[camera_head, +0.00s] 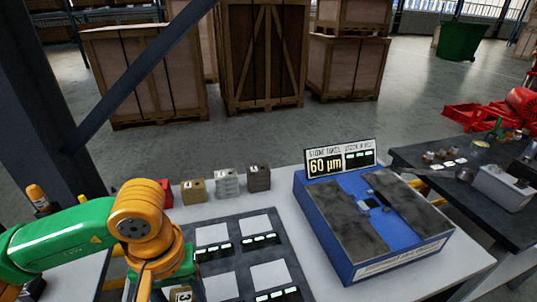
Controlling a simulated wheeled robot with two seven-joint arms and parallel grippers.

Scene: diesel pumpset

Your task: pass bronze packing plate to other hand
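My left arm comes in from the left, and its wrist hangs over the dark mat near the bottom edge. My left gripper (166,291) points down and is cut off by the bottom edge, so its fingertips are hidden. A small light piece marked 3 (183,295) shows right beside it; I cannot tell whether it is held. A bronze-tan block (194,191) with a white label stands at the back of the white table, apart from the gripper. I cannot tell which piece is the bronze packing plate. My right gripper is not in view.
A grey block (228,183), a dark block (259,179) and a partly hidden red block (165,190) stand in the back row. The dark mat (240,238) has pale squares.

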